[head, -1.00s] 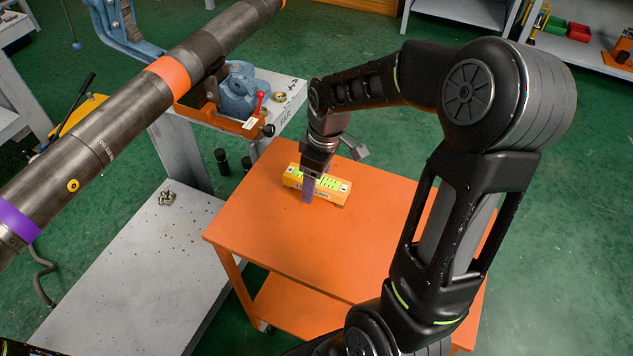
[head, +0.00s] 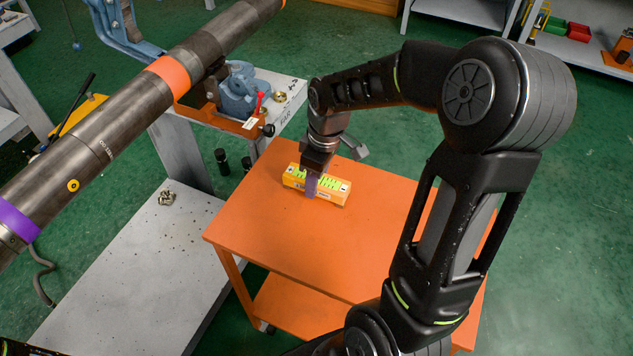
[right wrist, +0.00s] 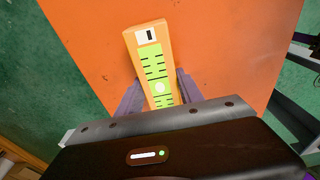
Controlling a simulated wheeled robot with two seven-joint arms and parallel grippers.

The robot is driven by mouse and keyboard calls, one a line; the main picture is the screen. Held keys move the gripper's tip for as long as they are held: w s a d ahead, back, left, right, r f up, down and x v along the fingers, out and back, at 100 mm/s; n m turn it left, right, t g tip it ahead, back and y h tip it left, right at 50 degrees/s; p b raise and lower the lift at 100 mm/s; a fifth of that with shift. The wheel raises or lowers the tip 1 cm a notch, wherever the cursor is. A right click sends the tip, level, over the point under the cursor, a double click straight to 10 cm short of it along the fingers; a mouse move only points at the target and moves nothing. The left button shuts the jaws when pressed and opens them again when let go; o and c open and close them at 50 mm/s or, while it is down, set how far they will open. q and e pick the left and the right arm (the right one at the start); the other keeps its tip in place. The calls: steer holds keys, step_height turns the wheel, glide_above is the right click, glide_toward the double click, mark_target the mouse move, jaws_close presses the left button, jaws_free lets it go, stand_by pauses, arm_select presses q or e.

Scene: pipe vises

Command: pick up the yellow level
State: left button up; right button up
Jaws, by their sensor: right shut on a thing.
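The yellow level (head: 333,190) is on the orange cart top, near its far edge, with its green marked face upward. It also shows in the right wrist view (right wrist: 152,60), its far end sticking out past the fingers. My right gripper (head: 311,188) comes down on the level from above. Its purple fingers (right wrist: 157,92) lie on either side of the level, shut on its sides. Whether the level touches the cart or is slightly raised I cannot tell. My left gripper does not show.
The orange cart (head: 270,225) has clear room around the level. A long steel pipe (head: 110,130) with orange and purple bands slants across the left, by a blue vise (head: 240,90). A grey low bench (head: 130,270) stands left of the cart.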

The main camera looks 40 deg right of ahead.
jaws_close()
steer(key=shift+r, duration=0.1)
steer(key=shift+w+r, duration=0.1)
steer(key=shift+r, duration=0.1)
step_height(320, 180, up, 10)
steer(key=shift+f, duration=0.25)
stand_by(0.6)
